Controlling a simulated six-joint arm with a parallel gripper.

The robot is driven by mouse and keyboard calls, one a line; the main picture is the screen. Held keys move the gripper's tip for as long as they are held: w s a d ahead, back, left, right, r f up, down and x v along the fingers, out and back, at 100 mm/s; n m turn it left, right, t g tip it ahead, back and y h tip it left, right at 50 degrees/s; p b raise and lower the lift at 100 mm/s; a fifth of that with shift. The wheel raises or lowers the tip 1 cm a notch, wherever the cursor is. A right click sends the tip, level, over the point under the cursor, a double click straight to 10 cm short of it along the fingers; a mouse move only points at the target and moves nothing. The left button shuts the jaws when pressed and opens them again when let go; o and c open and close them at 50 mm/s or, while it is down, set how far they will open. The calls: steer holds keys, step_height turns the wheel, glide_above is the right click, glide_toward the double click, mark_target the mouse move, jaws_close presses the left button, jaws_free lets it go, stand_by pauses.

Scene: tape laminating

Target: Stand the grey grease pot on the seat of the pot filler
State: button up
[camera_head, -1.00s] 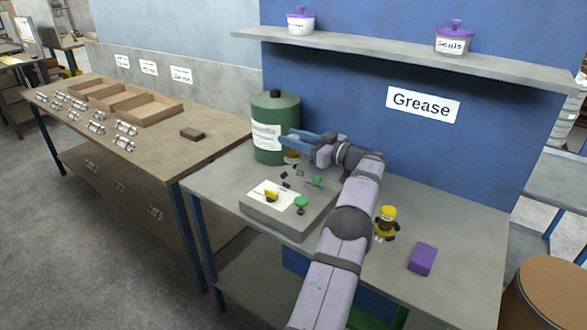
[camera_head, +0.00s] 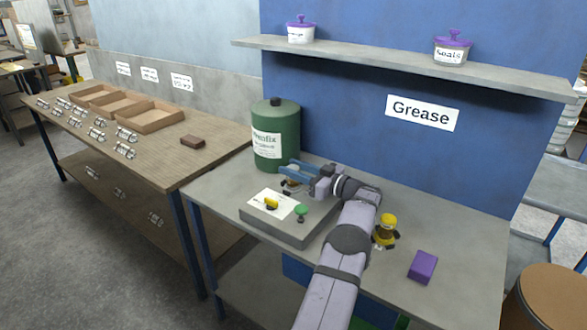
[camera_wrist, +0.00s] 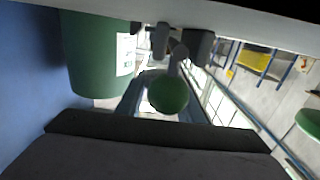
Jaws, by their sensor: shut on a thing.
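My gripper (camera_head: 293,172) has its blue fingers shut on a small dark pot, which I take as the grey grease pot (camera_head: 291,186). The pot hangs just below the fingers over the back of a grey slab base and is mostly hidden by them. The slab carries a white sheet with a yellow part (camera_head: 271,203) and a green knob (camera_head: 300,211). I take this slab as the base of the pot filler (camera_head: 290,236); its seat is not clear. In the wrist view a green round thing (camera_wrist: 167,93) shows between the fingers, with dark parts above it.
A big green drum (camera_head: 276,135) stands close behind the gripper and at left in the wrist view (camera_wrist: 95,60). A yellow-capped item (camera_head: 387,230) and a purple block (camera_head: 424,266) stand right of the arm.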

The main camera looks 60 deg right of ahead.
steer(key=shift+a+f+b, duration=0.1)
steer(key=shift+f+b, duration=0.2)
steer(key=shift+f, duration=0.4)
steer(key=o, duration=1.2)
steer(key=shift+f, duration=0.2)
steer(key=shift+r, duration=0.55)
steer(key=shift+s+r+b, duration=0.2)
steer(key=shift+s, duration=1.7)
steer(key=shift+s+r+b, duration=0.15)
steer(key=shift+s+r, duration=0.05)
steer(key=shift+s, duration=1.7)
